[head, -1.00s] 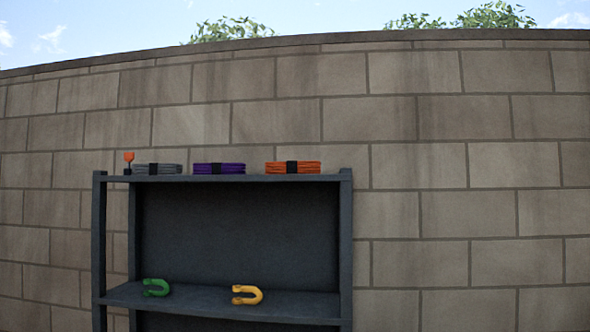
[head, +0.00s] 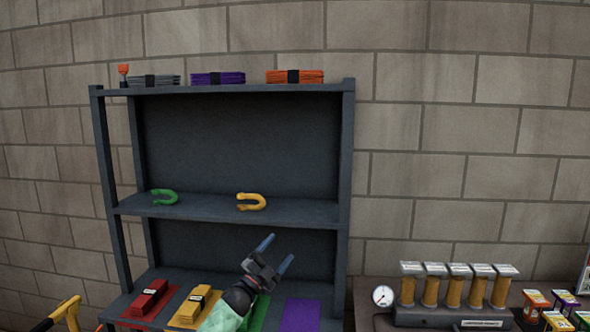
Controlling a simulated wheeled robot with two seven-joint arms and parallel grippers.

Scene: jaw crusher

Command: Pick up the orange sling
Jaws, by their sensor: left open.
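The orange sling (head: 308,76) is a folded bundle with a black band around its middle. It lies on the top shelf of the dark rack (head: 346,180), at the right end. A purple sling (head: 205,79) and a grey sling (head: 165,81) lie to its left on the same shelf. My left gripper (head: 276,254) is open and empty, its two blue-grey fingers apart, in front of the rack's lower part. It is well below the orange sling. My right gripper is not in view.
A green shackle (head: 164,197) and a yellow shackle (head: 252,202) lie on the middle shelf. A red block (head: 147,298) and a yellow block (head: 193,306) sit on the bottom shelf near a bare purple patch (head: 301,315). Amber cylinders (head: 453,293) and a gauge (head: 383,296) stand at the right.

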